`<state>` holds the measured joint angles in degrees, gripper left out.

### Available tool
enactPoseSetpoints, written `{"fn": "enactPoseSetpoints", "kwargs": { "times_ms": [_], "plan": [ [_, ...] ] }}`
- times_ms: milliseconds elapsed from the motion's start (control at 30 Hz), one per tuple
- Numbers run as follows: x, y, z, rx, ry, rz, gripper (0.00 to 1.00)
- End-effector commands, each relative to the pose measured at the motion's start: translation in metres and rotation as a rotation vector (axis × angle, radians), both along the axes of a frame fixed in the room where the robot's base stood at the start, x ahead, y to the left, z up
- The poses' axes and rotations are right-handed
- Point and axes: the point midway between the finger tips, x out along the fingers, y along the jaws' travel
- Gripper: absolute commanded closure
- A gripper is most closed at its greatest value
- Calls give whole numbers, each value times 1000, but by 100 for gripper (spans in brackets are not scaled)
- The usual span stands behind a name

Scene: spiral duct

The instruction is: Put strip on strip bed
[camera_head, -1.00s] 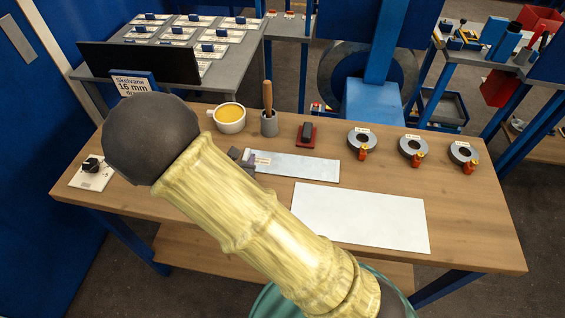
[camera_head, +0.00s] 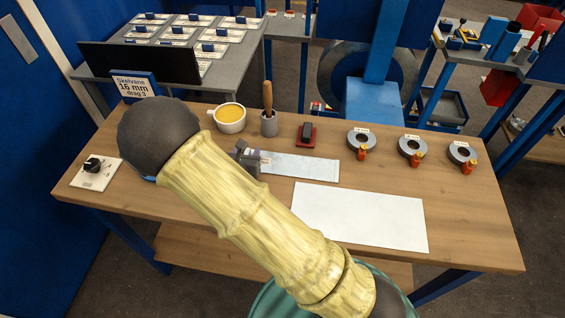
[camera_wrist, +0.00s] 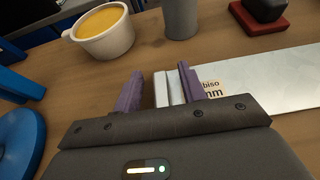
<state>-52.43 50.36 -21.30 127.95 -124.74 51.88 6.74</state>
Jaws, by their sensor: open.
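A grey mottled metal strip (camera_head: 302,168) with a paper label at its left end lies flat behind a larger white plate (camera_head: 360,216), which may be the strip bed. The strip also shows at the right of the wrist view (camera_wrist: 282,88). My gripper (camera_head: 245,157) is at the strip's left end, partly hidden by my arm in the head view. In the wrist view my gripper (camera_wrist: 160,88) has its purple fingers apart, with pale block-like pieces showing between them. The right finger is beside the label. I cannot tell whether the fingers touch anything.
A cup of yellow stuff (camera_head: 230,118), a grey holder with a wooden-handled tool (camera_head: 268,122) and a red-based black block (camera_head: 306,134) stand behind the strip. Several ring-shaped pieces (camera_head: 361,139) stand at right. A knob box (camera_head: 94,172) is at left. The table's right front is clear.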

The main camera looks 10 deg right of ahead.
Motion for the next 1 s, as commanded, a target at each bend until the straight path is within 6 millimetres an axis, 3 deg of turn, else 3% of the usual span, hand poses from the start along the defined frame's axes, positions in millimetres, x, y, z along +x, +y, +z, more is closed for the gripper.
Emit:
{"fn": "enactPoseSetpoints", "kwargs": {
  "times_ms": [167, 367, 767, 1000],
  "plan": [
    [0, 0, 0, 0, 0, 0, 61],
    [0, 0, 0, 0, 0, 0, 100],
    [0, 0, 4, 1, -1, 1, 100],
    [0, 0, 24, 3, -4, -1, 100]
  ]
}}
